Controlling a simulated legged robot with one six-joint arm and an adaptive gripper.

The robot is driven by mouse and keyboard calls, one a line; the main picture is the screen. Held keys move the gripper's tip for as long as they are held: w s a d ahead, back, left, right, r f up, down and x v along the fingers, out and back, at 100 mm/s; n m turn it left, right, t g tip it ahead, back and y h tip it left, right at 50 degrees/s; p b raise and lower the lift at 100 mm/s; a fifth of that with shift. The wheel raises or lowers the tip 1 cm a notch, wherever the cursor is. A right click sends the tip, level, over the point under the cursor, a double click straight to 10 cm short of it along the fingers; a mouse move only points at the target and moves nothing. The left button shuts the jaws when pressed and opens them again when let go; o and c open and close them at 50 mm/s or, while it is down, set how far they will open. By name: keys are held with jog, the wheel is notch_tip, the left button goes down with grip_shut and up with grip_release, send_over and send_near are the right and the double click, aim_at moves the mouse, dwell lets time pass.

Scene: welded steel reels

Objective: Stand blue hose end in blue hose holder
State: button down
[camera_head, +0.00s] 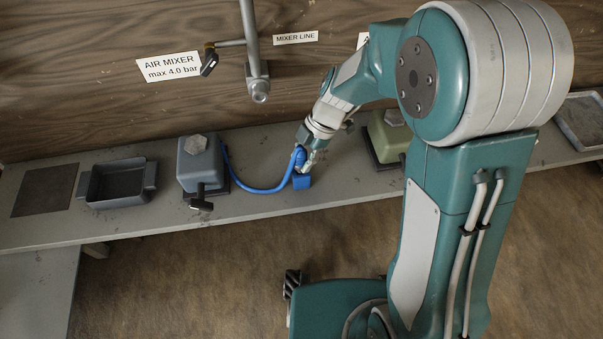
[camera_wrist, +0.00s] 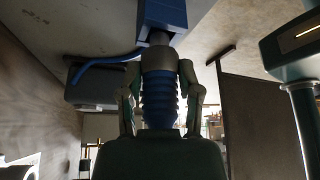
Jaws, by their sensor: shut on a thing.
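The blue hose end (camera_head: 300,157) is a ribbed blue grip with a grey collar, held in my gripper (camera_head: 308,163). In the wrist view, my gripper (camera_wrist: 160,92) has one finger on each side of the ribbed grip (camera_wrist: 158,98). The collar's narrow dark tip points at the blue hose holder (camera_wrist: 162,14), a block at the top of that view. In the head view the blue holder (camera_head: 302,182) is on the bench just below my gripper. The tip meets the block's edge in the picture; I cannot tell whether it is inside.
The blue hose (camera_head: 262,190) curves along the bench from a grey box unit (camera_head: 200,163). A grey tray (camera_head: 118,184) stands left of it. A greenish box unit (camera_head: 389,137) stands right of my gripper. A grey pipe (camera_head: 253,50) hangs at the wooden wall.

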jog(key=shift+f, duration=0.9)
dwell(0.5)
jog(key=shift+c, duration=1)
grip_release()
jog(key=shift+r, duration=0.1)
jog(key=shift+r, duration=4.4)
jog(key=shift+r, duration=0.1)
jog(key=s+d+r+m+t+h, duration=0.1)
jog(key=s+d+r+m+t, duration=0.2)
jog(key=d+m, duration=0.3)
jog(key=s+d+r+m+t+h, duration=0.2)
jog(key=s+d+r+m, duration=0.3)
jog(key=m, duration=0.5)
jog(key=s+d+r+m+t+h, duration=0.1)
jog(key=s+d+r+m+t, duration=0.2)
jog(key=d+m, duration=0.4)
jog(key=s+r+m, duration=0.1)
jog(key=s+m, duration=0.1)
jog(key=shift+s+r+t, duration=0.3)
jog(key=shift+s, duration=0.05)
